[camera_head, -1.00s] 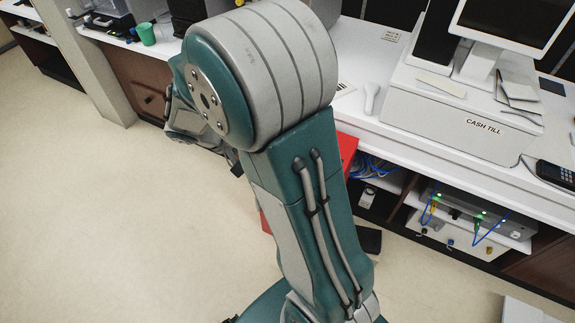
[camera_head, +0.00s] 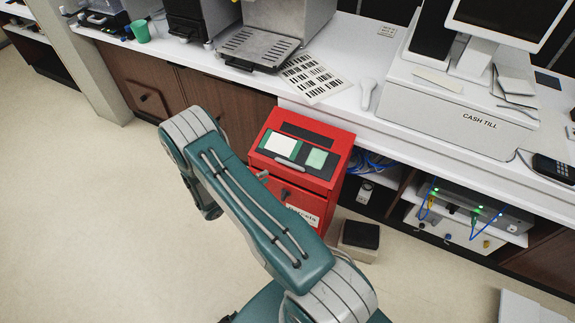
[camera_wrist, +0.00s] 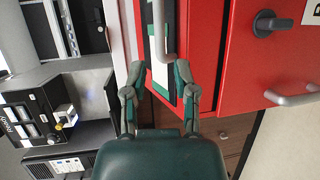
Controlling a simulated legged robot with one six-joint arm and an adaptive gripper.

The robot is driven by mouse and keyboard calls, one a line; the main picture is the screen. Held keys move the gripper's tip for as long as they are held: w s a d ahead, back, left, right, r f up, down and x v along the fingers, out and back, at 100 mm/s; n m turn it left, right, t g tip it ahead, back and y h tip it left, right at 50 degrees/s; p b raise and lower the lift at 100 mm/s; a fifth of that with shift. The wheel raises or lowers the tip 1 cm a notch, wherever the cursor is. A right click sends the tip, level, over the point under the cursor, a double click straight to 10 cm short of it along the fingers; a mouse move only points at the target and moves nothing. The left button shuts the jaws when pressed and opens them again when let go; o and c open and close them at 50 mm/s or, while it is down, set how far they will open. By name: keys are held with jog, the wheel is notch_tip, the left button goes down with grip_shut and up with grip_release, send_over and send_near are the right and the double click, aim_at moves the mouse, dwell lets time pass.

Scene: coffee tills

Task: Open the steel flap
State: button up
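A red cabinet (camera_head: 320,147) stands against the counter. Its sloped top has a dark panel (camera_head: 303,166) with a white patch, a green patch and a grey metal handle (camera_head: 288,162). No part is clearly marked as a steel flap; this panel is the flap-like part I see. In the wrist view the handle (camera_wrist: 165,32) lies just beyond my gripper (camera_wrist: 158,80). My gripper's two fingers are spread with nothing between them. The cabinet front has a dark knob (camera_wrist: 267,23) and a silver handle (camera_wrist: 296,98). My gripper is hidden behind my arm in the head view.
The white counter holds a cash till (camera_head: 465,113), a scanner (camera_head: 369,94), a barcode sheet (camera_head: 314,76) and a steel coffee machine tray (camera_head: 258,46). Under it sit cables and a lit network box (camera_head: 475,211). The floor at left is clear.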

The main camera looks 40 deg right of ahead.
aim_at(288, 165)
jog(key=d, duration=0.3)
jog(key=d+f, duration=0.1)
jog(key=d, duration=0.3)
jog(key=d+f, duration=0.1)
jog(key=d, duration=0.2)
jog(key=shift+d, duration=0.3)
jog(key=shift+s, duration=0.1)
grip_shut()
